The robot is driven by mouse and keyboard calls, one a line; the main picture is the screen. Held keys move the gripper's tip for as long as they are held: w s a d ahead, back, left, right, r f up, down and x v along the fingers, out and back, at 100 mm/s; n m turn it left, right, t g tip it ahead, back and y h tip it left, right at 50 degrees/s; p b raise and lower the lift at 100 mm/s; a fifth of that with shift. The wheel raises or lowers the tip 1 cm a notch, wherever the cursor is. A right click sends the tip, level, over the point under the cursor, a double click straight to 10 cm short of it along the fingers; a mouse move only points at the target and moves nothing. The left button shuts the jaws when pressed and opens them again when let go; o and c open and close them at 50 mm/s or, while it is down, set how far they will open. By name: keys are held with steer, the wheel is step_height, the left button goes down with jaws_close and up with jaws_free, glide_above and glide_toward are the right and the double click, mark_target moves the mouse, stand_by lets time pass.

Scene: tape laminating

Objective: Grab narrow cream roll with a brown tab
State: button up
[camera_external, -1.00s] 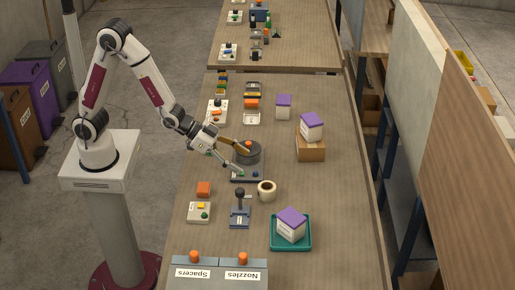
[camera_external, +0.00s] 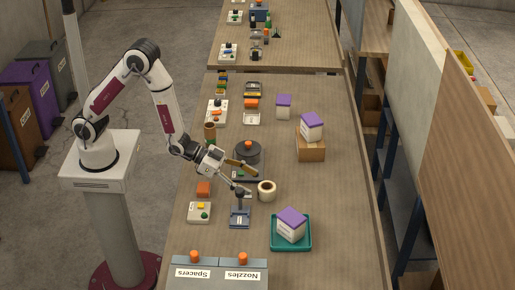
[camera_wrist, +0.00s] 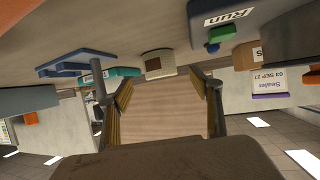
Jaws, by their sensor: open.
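The narrow cream roll (camera_external: 267,196) lies on the bench with its ring opening facing up, right of the small lever press. In the wrist view the cream roll (camera_wrist: 160,66) shows ahead, between and beyond my fingers. My gripper (camera_external: 251,182) is open and empty, low over the bench just left of the roll and apart from it. In the wrist view my gripper (camera_wrist: 166,89) has its two tan-padded fingers spread wide.
The lever press (camera_external: 239,216) stands close below my gripper. A dark round device with an orange knob (camera_external: 248,145) stands just behind it. A teal tray (camera_external: 274,245) holds a purple-topped box (camera_external: 291,224). The bench right of the roll is clear.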

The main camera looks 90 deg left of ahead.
mark_target(262, 187)
steer(key=shift+x, duration=1.25)
steer(key=shift+w, duration=0.1)
steer(key=shift+x, duration=2.55)
steer(key=c, duration=1.2)
